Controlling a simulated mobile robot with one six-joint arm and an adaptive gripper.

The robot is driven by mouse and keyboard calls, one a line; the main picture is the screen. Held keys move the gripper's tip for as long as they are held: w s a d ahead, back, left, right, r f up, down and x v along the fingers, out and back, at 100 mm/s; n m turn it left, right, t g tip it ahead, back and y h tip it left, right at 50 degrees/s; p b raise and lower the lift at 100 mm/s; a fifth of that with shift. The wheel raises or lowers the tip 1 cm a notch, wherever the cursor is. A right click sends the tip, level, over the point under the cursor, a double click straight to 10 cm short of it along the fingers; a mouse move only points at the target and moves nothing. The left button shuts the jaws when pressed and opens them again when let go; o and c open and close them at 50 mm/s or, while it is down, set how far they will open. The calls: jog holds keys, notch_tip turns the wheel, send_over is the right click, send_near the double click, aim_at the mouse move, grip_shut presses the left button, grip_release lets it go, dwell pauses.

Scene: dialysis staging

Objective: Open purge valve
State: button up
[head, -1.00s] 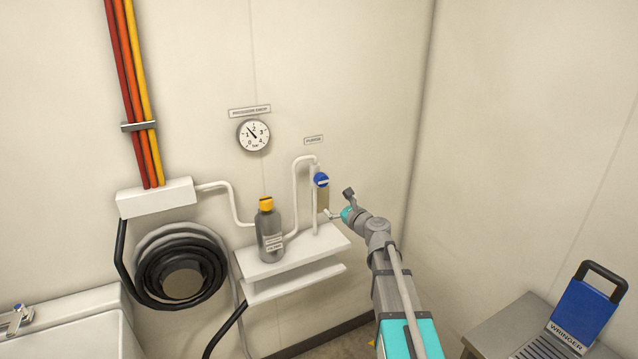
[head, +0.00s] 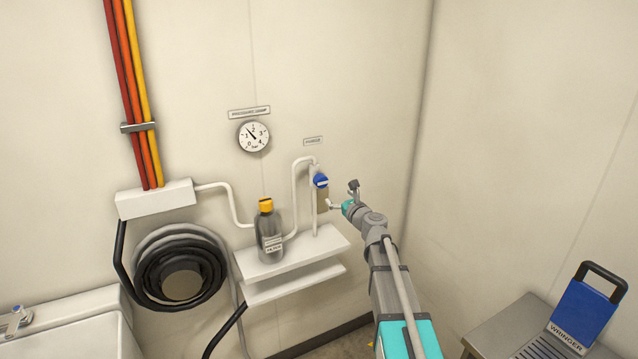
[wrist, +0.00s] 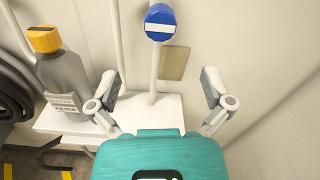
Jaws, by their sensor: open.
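The purge valve is a round blue knob (head: 321,181) with a white bar across it, on a white pipe under a small label (head: 313,141) on the wall. In the wrist view the knob (wrist: 160,22) is at the top centre, its white bar lying level. My gripper (head: 342,196) is just right of and a little below the knob in the head view. In the wrist view my gripper (wrist: 160,85) has its two fingers spread wide, with nothing between them touching either one. The knob lies beyond the fingertips, apart from them.
A grey filter bottle (head: 270,232) with an orange cap stands on the white shelf (head: 290,255) left of the valve. A pressure gauge (head: 253,135) is above. A coiled black hose (head: 150,270) hangs left. A wringer (head: 583,308) stands at lower right, and a corner wall is close right.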

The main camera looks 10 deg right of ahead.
aim_at(323, 182)
jog(key=x, duration=1.1)
jog(key=shift+w+a, duration=0.15)
jog(key=shift+w, duration=0.15)
